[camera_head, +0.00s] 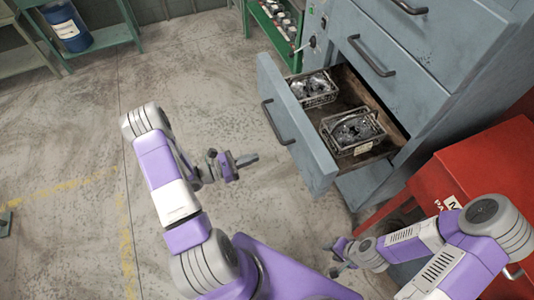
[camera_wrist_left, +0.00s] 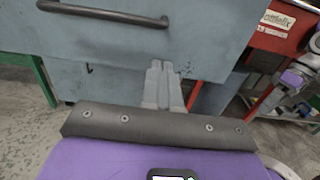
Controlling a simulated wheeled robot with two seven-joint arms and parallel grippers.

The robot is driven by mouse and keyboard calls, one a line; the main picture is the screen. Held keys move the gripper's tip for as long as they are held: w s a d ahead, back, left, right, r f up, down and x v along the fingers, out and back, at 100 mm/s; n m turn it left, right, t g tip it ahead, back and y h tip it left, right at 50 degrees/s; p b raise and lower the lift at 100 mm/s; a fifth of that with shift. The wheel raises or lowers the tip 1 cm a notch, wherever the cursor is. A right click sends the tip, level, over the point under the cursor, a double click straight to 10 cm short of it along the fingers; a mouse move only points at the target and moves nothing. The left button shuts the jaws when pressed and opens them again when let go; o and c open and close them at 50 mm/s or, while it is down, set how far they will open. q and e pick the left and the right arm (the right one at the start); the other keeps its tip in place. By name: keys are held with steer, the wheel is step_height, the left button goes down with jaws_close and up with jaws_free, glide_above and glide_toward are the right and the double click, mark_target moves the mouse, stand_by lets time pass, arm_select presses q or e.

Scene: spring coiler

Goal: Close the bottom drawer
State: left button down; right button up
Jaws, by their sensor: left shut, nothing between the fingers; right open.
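The bottom drawer (camera_head: 300,136) of the grey-blue cabinet is pulled out, with its dark handle (camera_head: 277,121) on the front panel. My left gripper (camera_head: 252,159) is shut and empty, in front of the drawer's front panel and lower in the picture than the handle. In the left wrist view the shut fingers (camera_wrist_left: 163,72) point at the drawer front (camera_wrist_left: 110,65), with the handle (camera_wrist_left: 105,13) above them; I cannot tell whether they touch the panel. My right gripper (camera_head: 337,262) is open and empty, low in the picture near the red cabinet.
Two wire baskets (camera_head: 353,128) with metal parts are in the drawer. A shut drawer (camera_head: 387,58) is above it. A red cabinet (camera_head: 470,165) stands at the right. Green shelving and a blue barrel (camera_head: 68,27) are at the back left.

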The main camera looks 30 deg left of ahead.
mark_target(294, 145)
arm_select(q)
steer(key=b+x, duration=0.2)
steer(key=x, duration=1.1)
steer(key=shift+s+d, duration=0.1)
steer(key=shift+d, duration=0.05)
